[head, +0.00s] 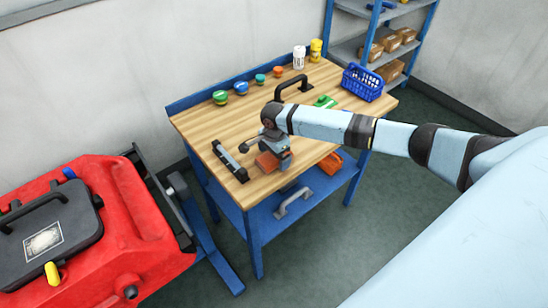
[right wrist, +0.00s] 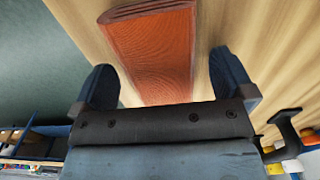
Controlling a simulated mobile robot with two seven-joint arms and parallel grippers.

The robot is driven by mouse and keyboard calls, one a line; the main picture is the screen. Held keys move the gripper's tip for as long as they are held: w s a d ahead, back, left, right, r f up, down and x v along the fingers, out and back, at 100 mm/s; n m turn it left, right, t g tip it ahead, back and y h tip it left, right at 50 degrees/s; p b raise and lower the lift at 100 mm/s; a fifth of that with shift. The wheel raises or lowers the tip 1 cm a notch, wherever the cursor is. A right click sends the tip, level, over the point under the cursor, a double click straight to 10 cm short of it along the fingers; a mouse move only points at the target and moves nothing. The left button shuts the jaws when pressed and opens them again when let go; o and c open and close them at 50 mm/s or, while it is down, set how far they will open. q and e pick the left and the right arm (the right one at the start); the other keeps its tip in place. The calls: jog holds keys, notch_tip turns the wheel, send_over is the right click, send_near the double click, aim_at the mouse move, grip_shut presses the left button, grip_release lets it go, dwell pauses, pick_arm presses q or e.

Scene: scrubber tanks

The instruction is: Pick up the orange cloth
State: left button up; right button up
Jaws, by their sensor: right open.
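The orange cloth (head: 267,162) lies folded on the wooden tabletop near the front edge of the workbench (head: 225,124). In the right wrist view the cloth (right wrist: 152,50) shows as a folded strip ahead of and between the two fingers. My right gripper (head: 277,160) is at the cloth in the head view, and its hand hides part of it. In the right wrist view the right gripper (right wrist: 160,82) is open, with a finger on each side of the cloth and gaps beside it. My left gripper is not in view.
A black bar-like tool (head: 230,162) lies left of the cloth. Behind stand a black handle (head: 293,88), a green object (head: 325,102), a blue basket (head: 362,83) and several small containers. A red machine (head: 140,220) stands at the left.

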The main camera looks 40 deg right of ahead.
jog(key=shift+f, duration=0.4)
jog(key=shift+c, duration=0.5)
jog(key=c, duration=0.8)
jog(key=shift+r, duration=0.1)
notch_tip(320, 180, up, 20)
jog(key=shift+f, duration=0.1)
